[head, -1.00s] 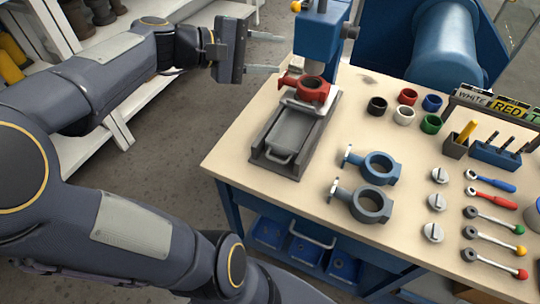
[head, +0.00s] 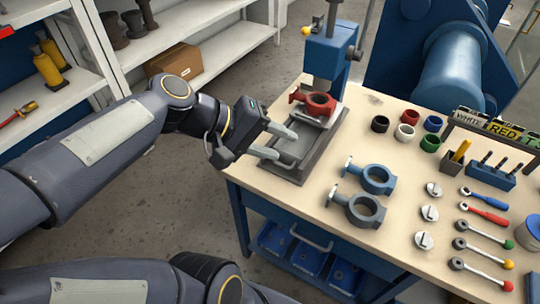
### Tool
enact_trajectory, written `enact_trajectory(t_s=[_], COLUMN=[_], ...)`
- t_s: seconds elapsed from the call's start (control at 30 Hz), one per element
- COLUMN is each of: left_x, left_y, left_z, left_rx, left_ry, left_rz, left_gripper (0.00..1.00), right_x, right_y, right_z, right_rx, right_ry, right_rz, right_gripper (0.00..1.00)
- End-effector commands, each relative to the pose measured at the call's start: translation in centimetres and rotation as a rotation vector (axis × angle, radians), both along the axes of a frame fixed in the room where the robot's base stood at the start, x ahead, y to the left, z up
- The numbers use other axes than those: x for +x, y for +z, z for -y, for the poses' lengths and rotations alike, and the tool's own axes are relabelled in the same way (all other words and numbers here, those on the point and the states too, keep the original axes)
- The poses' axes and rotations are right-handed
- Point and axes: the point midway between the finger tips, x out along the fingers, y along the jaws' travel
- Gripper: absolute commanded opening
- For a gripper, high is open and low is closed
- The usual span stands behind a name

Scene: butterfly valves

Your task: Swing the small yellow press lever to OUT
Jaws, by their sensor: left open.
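The small yellow-tipped lever (head: 306,31) sticks out on the left side of the blue press head (head: 329,50), at the back of the bench. Any OUT marking is too small to read. A red valve body (head: 314,103) sits on the press's plate below the grey ram. The grey sliding tray (head: 287,170) with its handle extends toward me. My left gripper (head: 287,144) is open and empty, its two fingers at the left side of the tray, well below the lever; I cannot tell whether they touch the tray. My right gripper is out of view.
A blue valve body (head: 371,180) and a grey one (head: 356,211) lie right of the tray. Coloured rings (head: 405,132), slotted discs (head: 429,213) and ratchet tools (head: 483,210) cover the bench's right. White shelves (head: 200,55) stand at the left.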

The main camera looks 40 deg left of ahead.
Motion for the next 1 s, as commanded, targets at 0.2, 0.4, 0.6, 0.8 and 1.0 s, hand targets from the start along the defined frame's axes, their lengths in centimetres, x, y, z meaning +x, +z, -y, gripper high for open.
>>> enact_trajectory(t_s=[0.2, 0.4, 0.6, 0.8, 1.0], left_x=[-0.8, -0.8, -0.8, -0.9, -5.1], left_y=[-0.4, -0.5, -0.5, -0.5, -3.8], left_z=[0.5, 0.6, 0.6, 0.6, 2.9], left_rx=[0.045, 0.053, 0.052, 0.056, 0.325], left_ry=[-0.034, -0.038, -0.038, -0.042, -0.246], left_rz=[0.001, 0.000, 0.000, 0.001, 0.031], left_gripper=[0.41, 0.41, 0.41, 0.41, 0.41], right_x=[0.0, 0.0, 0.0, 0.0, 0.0], right_y=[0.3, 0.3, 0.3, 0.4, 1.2], right_z=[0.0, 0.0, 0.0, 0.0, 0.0], right_rx=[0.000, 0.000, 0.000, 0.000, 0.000], right_ry=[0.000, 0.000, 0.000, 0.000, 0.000], right_rz=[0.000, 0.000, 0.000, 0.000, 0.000], right_gripper=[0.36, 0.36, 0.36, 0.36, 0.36])
